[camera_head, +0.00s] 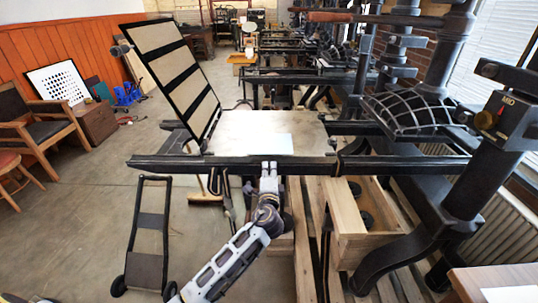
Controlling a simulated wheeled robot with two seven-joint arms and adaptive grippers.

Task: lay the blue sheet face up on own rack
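A pale, blue-tinted sheet (264,143) lies flat on the grey bed (235,125) of the nearest hand press, near its front edge. My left gripper (268,166) is at the front rail, just below the sheet's near edge in the picture. Its fingers look close together, but they are too small to show whether they are shut or pinch the sheet. My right gripper is not in view. I cannot pick out a rack for the sheet with certainty.
A hinged black frame (181,72) stands raised at the bed's left. The front rail (230,163) runs across before the bed. Heavy press columns (470,190) stand at right. A wooden table (470,285) with a white sheet (511,295) is at bottom right. Floor at left is fairly open around a hand truck (150,222).

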